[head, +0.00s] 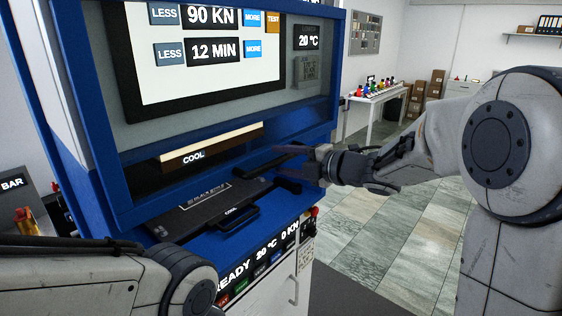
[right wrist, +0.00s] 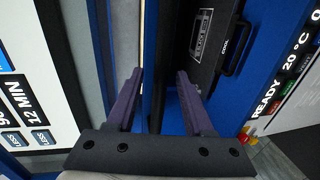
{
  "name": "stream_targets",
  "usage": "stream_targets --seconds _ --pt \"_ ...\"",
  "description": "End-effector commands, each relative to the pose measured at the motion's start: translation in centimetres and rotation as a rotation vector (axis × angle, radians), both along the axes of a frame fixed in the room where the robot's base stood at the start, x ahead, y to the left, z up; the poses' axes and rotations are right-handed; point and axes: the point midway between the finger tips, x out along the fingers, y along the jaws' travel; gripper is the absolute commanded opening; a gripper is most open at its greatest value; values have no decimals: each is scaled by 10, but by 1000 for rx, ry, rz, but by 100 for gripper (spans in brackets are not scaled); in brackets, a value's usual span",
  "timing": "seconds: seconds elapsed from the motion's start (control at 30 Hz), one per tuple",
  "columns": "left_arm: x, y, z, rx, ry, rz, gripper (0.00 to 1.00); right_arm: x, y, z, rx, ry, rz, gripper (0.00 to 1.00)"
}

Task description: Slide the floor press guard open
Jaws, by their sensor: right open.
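The floor press (head: 85,130) has a blue body at the left and centre of the head view. A blue frame (head: 230,140) around its front looks like the guard; its lower bar runs across above the lower plate. My right gripper (head: 283,166) is open and empty at the right end of that bar.
A black lower plate (head: 215,203) with a handle labelled COOL (head: 236,217) lies below the guard. A control screen (head: 210,60) is above. A strip of buttons (head: 262,270) lines the front. Open tiled floor (head: 400,240) is to the right; a white table (head: 375,97) stands behind.

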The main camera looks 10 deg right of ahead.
Motion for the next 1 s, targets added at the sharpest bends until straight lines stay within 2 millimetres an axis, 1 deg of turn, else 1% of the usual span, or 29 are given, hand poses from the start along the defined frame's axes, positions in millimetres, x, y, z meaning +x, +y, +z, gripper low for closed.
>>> stream_targets --seconds 0.03,0.3,0.5,0.73,0.9,1.0 --pt "0 0 -6 0 0 1 0 -6 -7 0 -2 -4 -4 52" --pt "0 0 -23 0 0 4 0 -45 -43 10 -2 -4 -6 52" --pt "0 0 -29 0 0 5 0 -63 -59 17 -2 -3 -4 52" --pt "0 0 -29 0 0 5 0 -68 -62 19 0 0 -1 52" --pt "0 0 -29 0 0 5 0 -68 -61 19 0 0 -2 52" --pt "0 0 -31 0 0 5 0 -63 -57 17 18 8 -31 52"
